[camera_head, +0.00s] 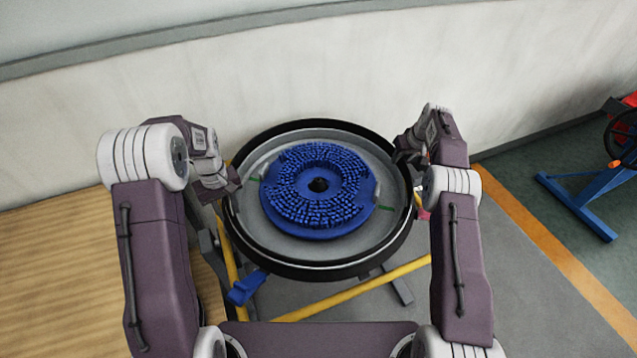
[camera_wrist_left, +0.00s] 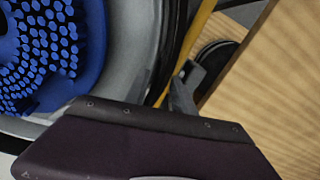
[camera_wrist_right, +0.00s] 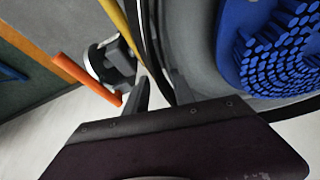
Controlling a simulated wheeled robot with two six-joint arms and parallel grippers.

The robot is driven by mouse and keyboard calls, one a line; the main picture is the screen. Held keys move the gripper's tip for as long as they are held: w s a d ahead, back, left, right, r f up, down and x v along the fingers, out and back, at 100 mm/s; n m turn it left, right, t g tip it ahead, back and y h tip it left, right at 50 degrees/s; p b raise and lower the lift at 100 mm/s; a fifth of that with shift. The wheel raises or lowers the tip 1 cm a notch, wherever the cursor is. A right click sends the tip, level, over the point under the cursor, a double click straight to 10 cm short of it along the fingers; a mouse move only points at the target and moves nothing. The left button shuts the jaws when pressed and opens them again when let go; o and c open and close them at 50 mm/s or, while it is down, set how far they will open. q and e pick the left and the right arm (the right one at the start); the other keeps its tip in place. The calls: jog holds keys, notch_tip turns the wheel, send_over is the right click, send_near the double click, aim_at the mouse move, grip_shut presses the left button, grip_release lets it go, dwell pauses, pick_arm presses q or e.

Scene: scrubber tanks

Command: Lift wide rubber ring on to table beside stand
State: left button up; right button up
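The wide rubber ring (camera_head: 262,262) is a black band around the rim of a round grey pan (camera_head: 270,238) on the stand (camera_head: 232,262). A blue bristled disc (camera_head: 318,188) lies inside. My left gripper (camera_head: 232,188) is at the ring's left side; in the left wrist view its visible finger (camera_wrist_left: 185,90) is just outside the ring (camera_wrist_left: 182,45), and the other is not clear. My right gripper (camera_head: 402,158) is at the ring's right side; in the right wrist view its fingers (camera_wrist_right: 160,90) are apart on either side of the ring's edge (camera_wrist_right: 150,40). Contact cannot be told.
A wooden table top (camera_head: 60,255) lies to the left, with bare surface showing. A yellow bar (camera_head: 345,295) runs below the pan. A pale wall (camera_head: 300,70) stands close behind. A blue-legged frame (camera_head: 585,205) is at the far right.

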pick_arm(q)
grip_shut()
pick_arm(e)
grip_shut()
pick_arm(q)
jog(key=shift+w+r, duration=0.1)
pick_arm(e)
jog(key=shift+r, duration=0.1)
dwell(0.8)
